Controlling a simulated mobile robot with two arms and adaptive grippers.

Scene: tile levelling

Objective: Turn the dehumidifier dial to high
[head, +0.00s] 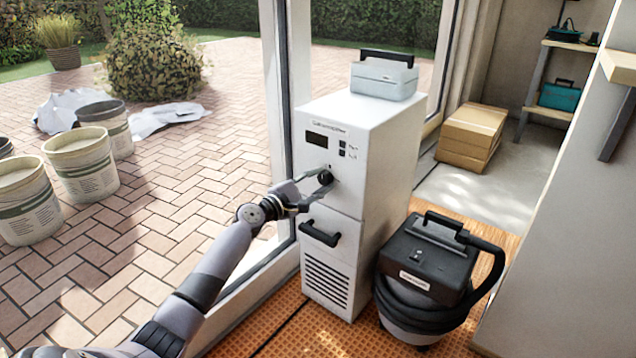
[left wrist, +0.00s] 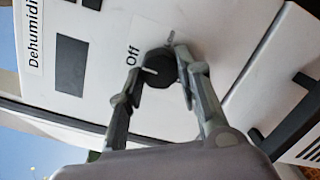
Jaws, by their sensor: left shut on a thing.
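The white dehumidifier (head: 342,250) stands upright on the orange mat by the glass door. Its black round dial (head: 325,177) is on the upper front panel, below a dark display. My left gripper (head: 318,183) reaches in from the left and is shut on the dial. In the left wrist view the two fingers of the left gripper (left wrist: 163,83) sit on either side of the dial (left wrist: 158,68), which has a pale pointer mark. The word "Off" shows next to the dial; a high mark cannot be read. My right gripper is not in view.
A grey case (head: 384,80) sits on top of the dehumidifier. A black vacuum with a hose (head: 425,265) stands close at its right. Cardboard boxes (head: 470,135) lie behind. Several buckets (head: 80,165) stand on the paving outside, at left.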

